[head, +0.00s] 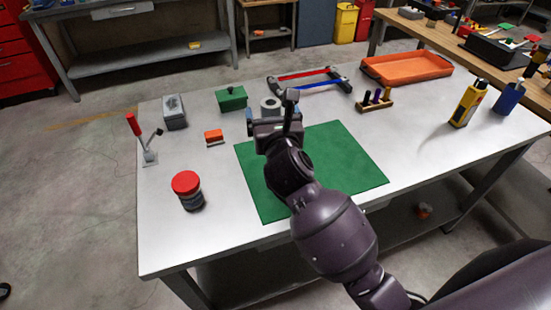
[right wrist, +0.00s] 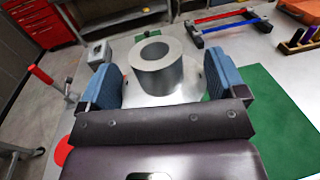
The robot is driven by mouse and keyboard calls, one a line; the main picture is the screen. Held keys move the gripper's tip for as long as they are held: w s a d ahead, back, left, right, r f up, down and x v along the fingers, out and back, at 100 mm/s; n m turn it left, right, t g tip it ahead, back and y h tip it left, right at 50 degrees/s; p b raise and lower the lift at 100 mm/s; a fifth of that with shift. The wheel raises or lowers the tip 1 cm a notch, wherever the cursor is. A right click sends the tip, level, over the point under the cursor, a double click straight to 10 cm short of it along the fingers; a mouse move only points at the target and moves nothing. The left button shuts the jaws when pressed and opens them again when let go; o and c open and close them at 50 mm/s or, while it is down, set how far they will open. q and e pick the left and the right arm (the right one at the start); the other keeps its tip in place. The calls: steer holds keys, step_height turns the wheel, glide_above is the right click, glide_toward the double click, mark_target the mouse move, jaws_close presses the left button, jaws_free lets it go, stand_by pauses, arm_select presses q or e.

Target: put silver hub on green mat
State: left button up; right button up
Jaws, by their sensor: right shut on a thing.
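The silver hub (head: 270,103) is a thick grey ring on a round flange. My right gripper (head: 274,116) is shut on it. In the right wrist view the hub (right wrist: 156,65) stands upright between the two blue-padded fingers (right wrist: 165,85), which grip the flange from both sides. The green mat (head: 345,165) lies flat on the white table, partly hidden by my right arm. In the head view the hub appears at the mat's far left edge; its height above the table is unclear. The mat also shows at right in the right wrist view (right wrist: 260,120). My left gripper is not in view.
A green box (head: 231,98), a red-and-blue frame (head: 308,79) and an orange block (head: 213,138) lie near the hub. A wooden rack (head: 375,103) and an orange tray (head: 405,68) stand farther right. A red-lidded jar (head: 187,190) stands left of the mat. The mat's visible surface is clear.

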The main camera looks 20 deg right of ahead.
step_height(320, 180, down, 8)
steer(key=shift+f+b, duration=0.15)
steer(key=shift+b, duration=0.9)
step_height(320, 180, down, 5)
steer(key=shift+r+b, duration=0.15)
steer(key=shift+b, duration=0.7)
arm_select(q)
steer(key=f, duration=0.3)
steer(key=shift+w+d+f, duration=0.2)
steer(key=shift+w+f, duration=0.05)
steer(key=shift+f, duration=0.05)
arm_select(e)
steer(key=shift+f, duration=0.2)
steer(key=o, duration=0.9)
steer(key=shift+c, duration=0.2)
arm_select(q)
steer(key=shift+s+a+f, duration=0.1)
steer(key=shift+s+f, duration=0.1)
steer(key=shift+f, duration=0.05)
